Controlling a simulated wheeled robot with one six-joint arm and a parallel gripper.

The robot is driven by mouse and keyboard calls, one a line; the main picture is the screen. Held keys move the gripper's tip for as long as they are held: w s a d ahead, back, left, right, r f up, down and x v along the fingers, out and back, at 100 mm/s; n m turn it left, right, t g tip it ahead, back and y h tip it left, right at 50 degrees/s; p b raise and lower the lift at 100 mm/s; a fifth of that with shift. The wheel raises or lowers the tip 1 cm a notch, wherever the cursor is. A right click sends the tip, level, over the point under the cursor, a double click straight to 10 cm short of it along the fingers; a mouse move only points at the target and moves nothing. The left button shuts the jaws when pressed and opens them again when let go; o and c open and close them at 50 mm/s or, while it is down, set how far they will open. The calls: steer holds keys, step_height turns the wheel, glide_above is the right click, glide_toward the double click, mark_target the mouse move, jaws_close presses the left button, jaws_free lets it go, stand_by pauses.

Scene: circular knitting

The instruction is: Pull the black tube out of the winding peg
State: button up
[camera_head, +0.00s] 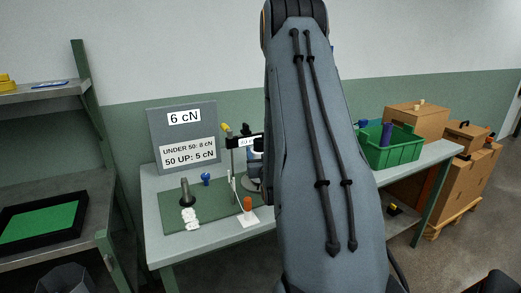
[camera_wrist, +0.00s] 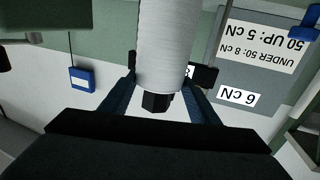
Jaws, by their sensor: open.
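In the wrist view, a white ribbed cylinder (camera_wrist: 165,45) comes down from the top edge, and a short black end (camera_wrist: 156,102), likely the black tube, sticks out of it. My gripper (camera_wrist: 168,76) is open, with one finger on each side of the cylinder. Whether the fingers touch it cannot be told. In the head view my arm hides the gripper and that cylinder. A dark upright post on a round base (camera_head: 185,193) stands on the green mat (camera_head: 222,216). I cannot tell which part is the winding peg.
A grey sign (camera_head: 183,136) reads 6 cN. A white crumpled piece (camera_head: 190,219), a blue object (camera_head: 206,179) and an orange-brown cylinder (camera_head: 247,204) are on the workbench. A green crate (camera_head: 392,151) stands at the right, with cardboard boxes (camera_head: 462,190) beyond. A shelf (camera_head: 50,95) is at left.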

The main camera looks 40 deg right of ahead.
steer(key=shift+x, duration=0.8)
steer(key=shift+c, duration=0.5)
steer(key=c, duration=1.1)
steer(key=shift+o, duration=0.2)
step_height(320, 180, up, 21)
steer(key=b, duration=0.2)
